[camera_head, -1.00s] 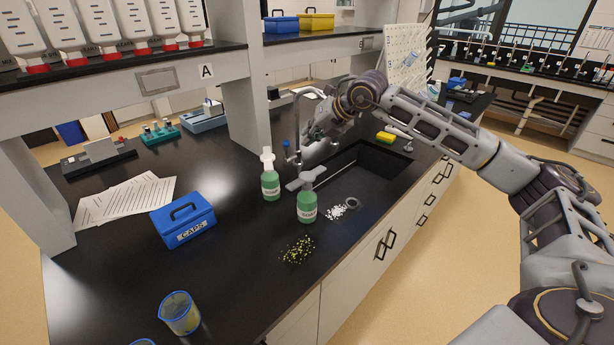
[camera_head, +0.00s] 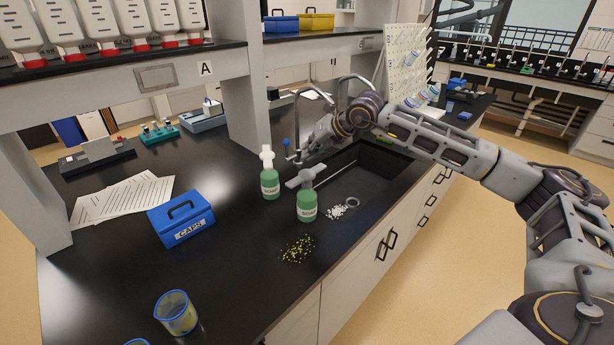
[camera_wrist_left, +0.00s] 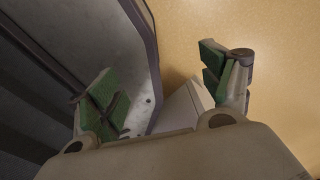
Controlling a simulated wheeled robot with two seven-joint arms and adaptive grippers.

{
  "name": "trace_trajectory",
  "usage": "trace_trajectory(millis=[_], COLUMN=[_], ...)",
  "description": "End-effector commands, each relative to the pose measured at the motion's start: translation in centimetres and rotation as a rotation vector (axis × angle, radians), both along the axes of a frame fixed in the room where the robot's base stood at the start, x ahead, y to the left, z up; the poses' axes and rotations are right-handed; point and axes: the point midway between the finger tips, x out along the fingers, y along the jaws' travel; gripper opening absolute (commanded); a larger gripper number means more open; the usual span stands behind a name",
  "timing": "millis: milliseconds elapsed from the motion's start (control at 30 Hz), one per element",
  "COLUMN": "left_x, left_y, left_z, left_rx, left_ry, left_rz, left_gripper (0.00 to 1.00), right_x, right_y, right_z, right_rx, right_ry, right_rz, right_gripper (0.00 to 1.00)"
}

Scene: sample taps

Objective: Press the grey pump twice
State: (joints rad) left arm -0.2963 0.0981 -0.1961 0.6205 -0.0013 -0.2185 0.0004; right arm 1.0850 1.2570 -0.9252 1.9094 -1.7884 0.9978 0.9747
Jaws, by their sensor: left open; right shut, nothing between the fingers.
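The bottle with the grey pump (camera_head: 306,205) is green with a pale label. It stands upright on the black counter by the sink's front left corner, its grey pump head (camera_head: 304,178) on top. A similar green bottle with a white pump (camera_head: 269,180) stands just behind it to the left. My right gripper (camera_head: 305,157) is shut and empty, reaching over the sink from the right, above and behind the grey pump head; they look apart. My left gripper (camera_wrist_left: 172,95) is open and empty in the left wrist view, and out of the head view.
The sink (camera_head: 365,175) and tap (camera_head: 297,120) lie behind the bottles. White pellets (camera_head: 340,210) and yellow-green bits (camera_head: 298,249) lie scattered near the bottles. A blue CAPS box (camera_head: 181,219) and a beaker (camera_head: 177,313) stand left. The front counter is largely clear.

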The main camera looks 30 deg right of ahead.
Motion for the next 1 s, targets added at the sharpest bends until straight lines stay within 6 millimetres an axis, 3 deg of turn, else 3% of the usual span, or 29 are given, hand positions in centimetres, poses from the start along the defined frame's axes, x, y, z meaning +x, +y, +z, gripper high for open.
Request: trace_trajectory(millis=[500,1000], left_x=[1.2,2.1], left_y=[1.5,3.5], left_z=[-2.4,-2.5], left_rx=[0.016,0.037], left_ry=[-0.015,-0.024], left_rz=[0.000,-0.004], left_gripper=[0.80,0.80], right_x=[0.0,0.0], right_y=[0.1,0.1], right_z=[-2.8,-3.1], right_rx=[-0.001,-0.001], right_ry=[0.001,0.001], right_rz=[0.001,0.001], right_gripper=[0.00,0.00])
